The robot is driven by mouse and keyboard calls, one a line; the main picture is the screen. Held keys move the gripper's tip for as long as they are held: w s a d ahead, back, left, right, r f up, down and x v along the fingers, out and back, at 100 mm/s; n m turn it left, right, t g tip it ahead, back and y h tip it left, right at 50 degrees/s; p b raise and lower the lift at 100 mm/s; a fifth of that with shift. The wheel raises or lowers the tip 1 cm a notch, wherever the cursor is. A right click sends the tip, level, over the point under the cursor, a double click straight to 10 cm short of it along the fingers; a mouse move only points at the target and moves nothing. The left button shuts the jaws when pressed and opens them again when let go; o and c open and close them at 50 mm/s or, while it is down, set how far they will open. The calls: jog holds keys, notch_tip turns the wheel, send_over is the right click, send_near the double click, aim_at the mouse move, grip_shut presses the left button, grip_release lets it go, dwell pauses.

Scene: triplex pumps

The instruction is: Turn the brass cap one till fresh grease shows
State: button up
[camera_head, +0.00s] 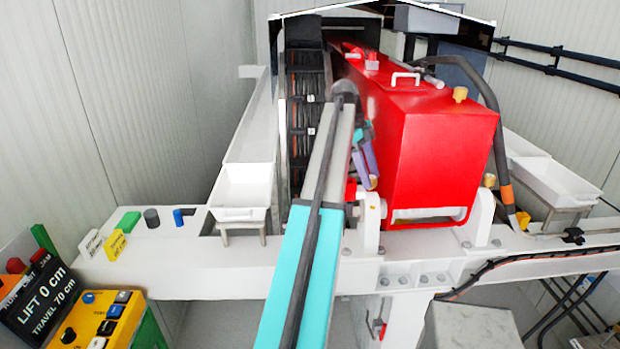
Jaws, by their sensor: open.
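Several small brass-coloured caps show around the red pump housing (435,150). One brass cap (460,94) stands on the housing's top right edge. Another brass-coloured piece (489,180) is at its lower right, and one more (523,220) lies further right. A yellowish piece (383,208) sits at the lower left near the white bracket. I cannot tell which is cap one, and no grease is discernible. My gripper (367,172), with purple fingers, points down at the housing's left side, partly behind my arm. It is open, with nothing visible between the fingers.
A white beam (180,265) runs across the front. White trays stand left (240,190) and right (555,180). A dark hose (495,110) arches over the housing's right side. A control panel (100,322) and a sign reading LIFT 0 cm (45,290) are at lower left.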

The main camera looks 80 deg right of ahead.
jog(key=shift+f+n+h+b, duration=0.25)
jog(key=shift+n+b, duration=0.25)
jog(key=shift+b, duration=0.45)
